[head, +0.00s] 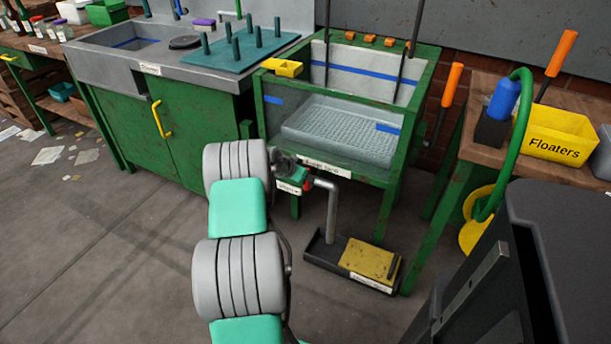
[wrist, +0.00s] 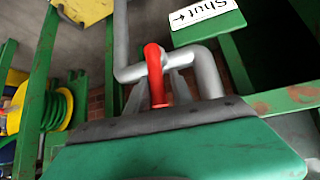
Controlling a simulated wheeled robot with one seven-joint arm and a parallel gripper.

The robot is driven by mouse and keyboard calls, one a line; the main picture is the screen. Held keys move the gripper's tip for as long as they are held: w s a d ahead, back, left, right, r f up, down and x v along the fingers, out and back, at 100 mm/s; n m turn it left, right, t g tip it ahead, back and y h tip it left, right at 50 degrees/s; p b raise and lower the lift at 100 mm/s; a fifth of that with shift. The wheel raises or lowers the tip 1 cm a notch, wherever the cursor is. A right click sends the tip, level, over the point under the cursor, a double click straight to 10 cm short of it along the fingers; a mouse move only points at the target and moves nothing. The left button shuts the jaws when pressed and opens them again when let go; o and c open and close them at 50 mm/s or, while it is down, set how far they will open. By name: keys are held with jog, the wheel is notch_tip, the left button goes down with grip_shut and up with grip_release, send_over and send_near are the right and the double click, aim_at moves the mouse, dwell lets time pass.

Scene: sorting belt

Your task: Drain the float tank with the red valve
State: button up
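The float tank (head: 343,166) is a green frame with clear sides and blue bands, holding a pale mesh tray. A grey drain pipe (head: 332,210) comes out below its front. The red valve (head: 309,181) sits on that pipe, partly hidden by my arm. In the wrist view the red valve (wrist: 156,74) is a bent red handle close in front of my gripper (wrist: 157,98). Grey finger-like parts show on both sides of its lower end. I cannot tell whether they touch it.
A low dark tray (head: 322,252) with a yellow block stands on the floor under the pipe. A bench with a yellow "Floaters" bin (head: 560,135) is at right, with a green hose (head: 525,110). A green sink cabinet (head: 190,135) is at left.

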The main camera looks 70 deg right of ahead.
jog(key=shift+o, duration=1.3)
jog(key=shift+s, duration=0.15)
jog(key=p+v, duration=0.1)
jog(key=v, duration=0.6)
jog(key=shift+a+r+p, duration=0.3)
